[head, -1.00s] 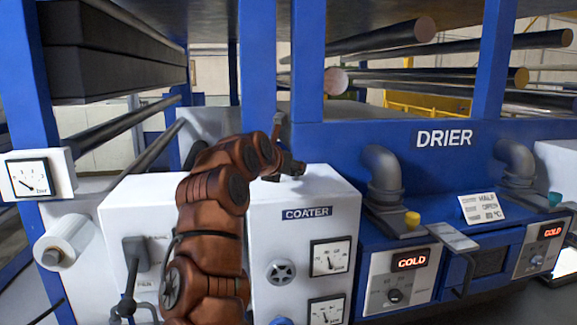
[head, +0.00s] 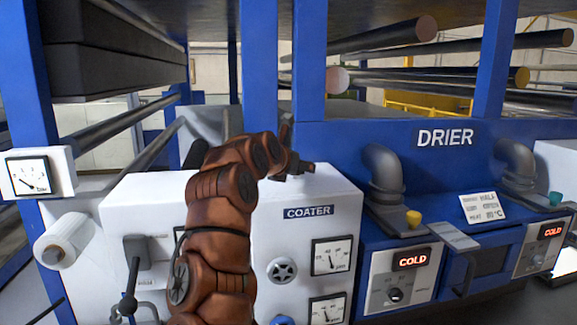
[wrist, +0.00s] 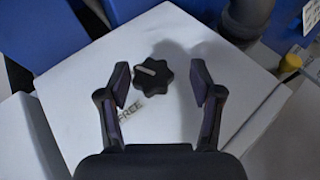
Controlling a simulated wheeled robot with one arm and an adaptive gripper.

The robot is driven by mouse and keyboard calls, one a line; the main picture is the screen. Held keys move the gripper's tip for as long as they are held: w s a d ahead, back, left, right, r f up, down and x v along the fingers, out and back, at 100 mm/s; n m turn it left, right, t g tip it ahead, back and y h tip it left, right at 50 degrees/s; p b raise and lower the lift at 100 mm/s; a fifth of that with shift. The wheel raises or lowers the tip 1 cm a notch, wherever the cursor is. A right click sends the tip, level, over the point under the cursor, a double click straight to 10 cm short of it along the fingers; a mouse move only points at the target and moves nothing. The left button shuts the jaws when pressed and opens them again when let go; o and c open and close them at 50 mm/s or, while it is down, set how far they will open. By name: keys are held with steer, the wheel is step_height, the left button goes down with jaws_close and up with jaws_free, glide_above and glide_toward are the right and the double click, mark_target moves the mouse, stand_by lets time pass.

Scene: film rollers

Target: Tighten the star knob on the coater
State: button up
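The star knob is a black, lobed knob (wrist: 152,76) with a pale pointer line, on the white top of the coater (wrist: 70,85). In the wrist view, the word FREE is printed on the top just below it. My gripper (wrist: 160,66) is open, one finger to each side of the knob, with a gap on both sides. I cannot tell how high the fingers are above the top. In the head view, my gripper (head: 296,168) is over the coater's top (head: 335,182), and I cannot make out the knob there.
The blue drier (head: 400,145) with grey elbow pipes (head: 384,172) stands close on the right. A lever (head: 132,280) is on the left front. Blue posts and dark rollers are behind and above.

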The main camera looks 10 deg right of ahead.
steer(key=shift+o, duration=0.7)
steer(key=shift+d, duration=0.45)
steer(key=shift+o, duration=0.2)
steer(key=shift+a+r, duration=0.1)
steer(key=shift+a, duration=0.6)
steer(key=shift+a, duration=0.1)
steer(key=shift+s+a+r, duration=0.1)
steer(key=shift+s, duration=0.1)
steer(key=v, duration=1.1)
steer(key=shift+s+r, duration=0.15)
steer(key=shift+s, duration=0.05)
